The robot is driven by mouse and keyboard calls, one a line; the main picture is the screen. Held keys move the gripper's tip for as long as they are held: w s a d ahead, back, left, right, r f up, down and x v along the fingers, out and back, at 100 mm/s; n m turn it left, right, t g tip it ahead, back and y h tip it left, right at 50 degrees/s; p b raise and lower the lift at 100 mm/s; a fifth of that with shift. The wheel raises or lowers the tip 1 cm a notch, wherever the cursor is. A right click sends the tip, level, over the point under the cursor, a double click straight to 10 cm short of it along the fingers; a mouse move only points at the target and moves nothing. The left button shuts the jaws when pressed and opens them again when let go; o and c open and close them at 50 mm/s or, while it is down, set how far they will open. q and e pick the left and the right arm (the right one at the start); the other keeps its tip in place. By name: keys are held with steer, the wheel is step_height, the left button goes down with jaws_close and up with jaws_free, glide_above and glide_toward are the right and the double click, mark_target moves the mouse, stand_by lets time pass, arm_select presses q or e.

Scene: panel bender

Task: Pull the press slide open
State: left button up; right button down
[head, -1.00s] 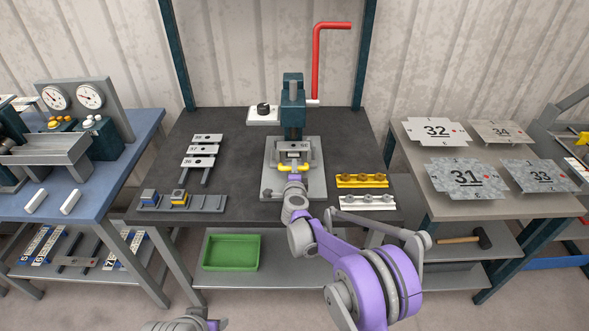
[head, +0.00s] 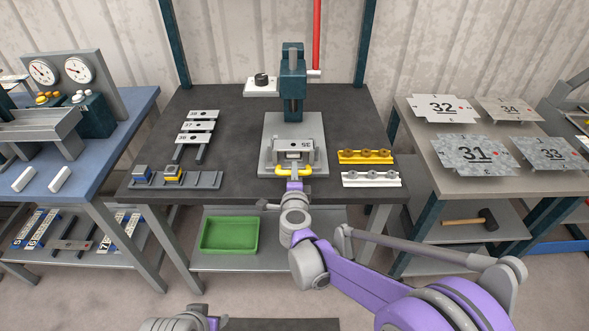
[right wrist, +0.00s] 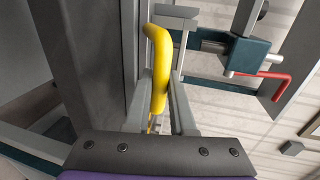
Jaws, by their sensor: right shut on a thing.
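The press (head: 293,85) stands at the back middle of the dark table, with a grey base plate (head: 278,125) in front. Its slide (head: 293,148), a grey block marked with a number, sits toward the front of the base plate, out from under the press head. A yellow handle (head: 283,185) is on the slide's front, about at the base plate's front edge. My right gripper (head: 294,186) is shut on the handle; the yellow bar shows between the fingers in the right wrist view (right wrist: 158,70).
Yellow (head: 365,157) and white (head: 371,179) racks lie to the right, numbered grey strips (head: 197,126) and a grey rail (head: 208,180) to the left. A green tray (head: 230,234) is on the lower shelf.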

steer(key=shift+s+f, duration=0.1)
steer(key=shift+s, duration=0.05)
steer(key=c, duration=0.8)
jaws_free()
steer(key=shift+s, duration=0.1)
steer(key=shift+o, duration=0.2)
steer(key=v, duration=1)
steer(key=shift+s, duration=0.4)
